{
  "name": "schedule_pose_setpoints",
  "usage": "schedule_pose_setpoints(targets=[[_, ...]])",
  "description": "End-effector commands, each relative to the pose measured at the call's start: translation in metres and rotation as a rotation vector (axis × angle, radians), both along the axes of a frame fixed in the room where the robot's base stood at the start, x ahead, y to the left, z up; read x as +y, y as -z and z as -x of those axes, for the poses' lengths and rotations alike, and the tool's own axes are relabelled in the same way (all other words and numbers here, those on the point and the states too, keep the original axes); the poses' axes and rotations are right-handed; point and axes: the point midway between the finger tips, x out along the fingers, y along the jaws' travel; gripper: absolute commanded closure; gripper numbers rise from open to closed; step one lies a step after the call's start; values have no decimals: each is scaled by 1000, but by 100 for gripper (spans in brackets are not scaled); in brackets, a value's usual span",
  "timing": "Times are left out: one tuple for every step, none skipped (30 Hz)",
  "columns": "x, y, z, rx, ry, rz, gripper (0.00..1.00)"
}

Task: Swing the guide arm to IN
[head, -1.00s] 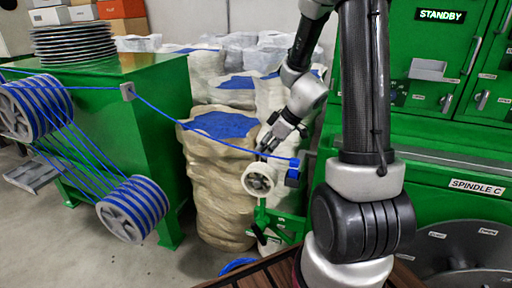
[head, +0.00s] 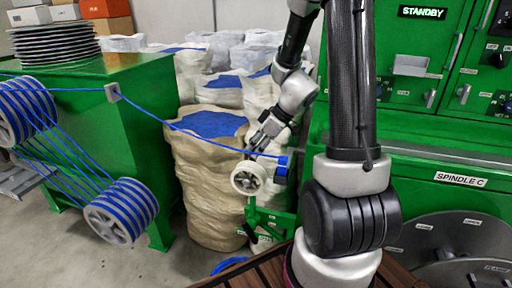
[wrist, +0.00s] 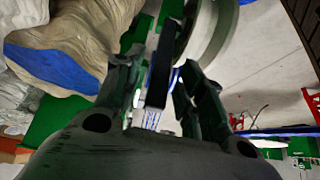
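The guide arm (head: 251,212) is a green stand at the centre of the head view, with a pale roller (head: 249,178) at its top. The blue cable (head: 205,137) runs from the left to a blue block (head: 281,166) beside the roller. My gripper (head: 257,146) points down just above the roller. In the wrist view, its two fingers (wrist: 160,80) are apart, on either side of a dark upright bar (wrist: 162,65), with narrow gaps showing. A pale round rim, likely the roller, shows beyond. Contact with the bar cannot be made out. No IN mark is legible.
A green machine (head: 420,130) with a STANDBY display and a SPINDLE C label stands at the right. A green table (head: 140,80) with stacked discs and blue-wound drums is at the left. Several pale sacks (head: 205,190) stand close behind my gripper.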

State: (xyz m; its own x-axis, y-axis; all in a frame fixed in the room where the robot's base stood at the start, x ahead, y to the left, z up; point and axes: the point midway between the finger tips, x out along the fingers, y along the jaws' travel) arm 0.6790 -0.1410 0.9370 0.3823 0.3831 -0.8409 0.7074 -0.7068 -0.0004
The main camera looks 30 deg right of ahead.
Motion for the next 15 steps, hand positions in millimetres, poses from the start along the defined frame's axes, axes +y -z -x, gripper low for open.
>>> schedule_pose_setpoints(targets=[[-2,-5,1,-3,2,0,61],[-4,-9,3,-4,2,1,61],[-7,-15,6,-5,2,2,61],[-10,-20,8,-4,4,1,61],[-12,-26,11,-5,2,3,61],[-16,-34,14,-4,3,2,61],[-19,-40,17,-6,4,3,61],[-22,-45,20,-5,3,2,61],[-25,-53,23,-6,4,3,61],[-28,-59,26,-4,3,2,61],[-30,-64,29,-6,4,3,61],[-33,-70,32,-3,4,2,61],[-35,-75,34,-4,4,2,61],[-37,-79,36,-3,4,3,61],[-40,-84,38,-2,3,2,61]])
